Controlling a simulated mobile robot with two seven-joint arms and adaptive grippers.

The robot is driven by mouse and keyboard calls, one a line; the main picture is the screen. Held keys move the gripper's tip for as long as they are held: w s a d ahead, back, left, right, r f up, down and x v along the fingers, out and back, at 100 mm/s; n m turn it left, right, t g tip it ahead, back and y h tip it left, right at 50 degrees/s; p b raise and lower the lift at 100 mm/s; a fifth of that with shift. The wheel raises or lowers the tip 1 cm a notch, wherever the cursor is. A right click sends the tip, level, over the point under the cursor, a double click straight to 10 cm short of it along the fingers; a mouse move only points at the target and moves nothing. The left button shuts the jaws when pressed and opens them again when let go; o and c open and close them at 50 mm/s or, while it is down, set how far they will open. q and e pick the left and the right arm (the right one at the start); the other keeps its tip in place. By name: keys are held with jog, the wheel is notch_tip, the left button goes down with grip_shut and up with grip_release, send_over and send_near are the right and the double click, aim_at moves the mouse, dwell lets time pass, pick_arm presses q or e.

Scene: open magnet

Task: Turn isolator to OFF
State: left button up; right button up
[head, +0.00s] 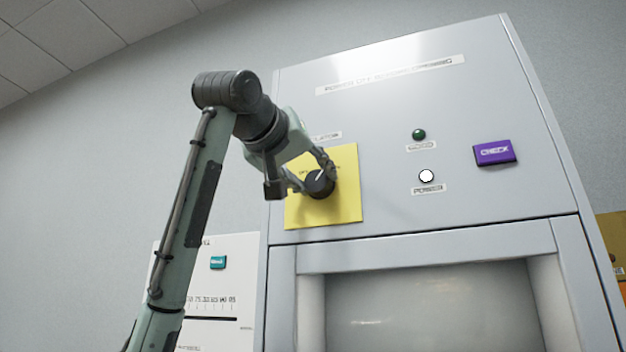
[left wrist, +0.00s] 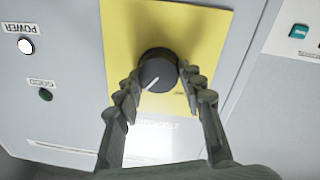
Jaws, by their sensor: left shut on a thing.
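The isolator is a round black knob (head: 320,183) with a white pointer line, on a yellow plate (head: 346,208) at the left of the grey cabinet front. In the left wrist view the knob (left wrist: 158,72) sits between the two fingers, its pointer line angled toward the lower left of that picture. My left gripper (head: 312,176) is shut on the knob, one finger on each side; it also shows in the left wrist view (left wrist: 158,88). The small lettering around the knob is partly hidden and too small to read. My right gripper is not in view.
The cabinet has a green GOOD lamp (head: 419,134), a white POWER lamp (head: 427,176) and a purple CHECK button (head: 495,152) right of the knob. Below is a recessed opening (head: 430,305). A white panel with a teal button (head: 217,262) stands at the left.

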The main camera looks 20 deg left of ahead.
pick_arm(q)
jog(key=shift+f+n, duration=0.15)
jog(key=shift+n, duration=0.35)
jog(key=n+b, duration=0.2)
jog(key=n, duration=0.2)
jog(key=shift+n, duration=0.3)
jog(key=n+b, duration=0.1)
jog(key=n, duration=0.1)
jog(key=shift+f+n, duration=0.1)
jog(key=shift+n, duration=0.3)
jog(key=n+b, duration=0.1)
jog(key=n, duration=0.2)
jog(key=shift+n+t+y, duration=0.3)
jog(key=shift+n, duration=1.3)
jog(key=shift+f+n, duration=0.1)
jog(key=shift+n, duration=0.8)
jog(key=shift+a+n, duration=0.1)
jog(key=shift+n, duration=0.2)
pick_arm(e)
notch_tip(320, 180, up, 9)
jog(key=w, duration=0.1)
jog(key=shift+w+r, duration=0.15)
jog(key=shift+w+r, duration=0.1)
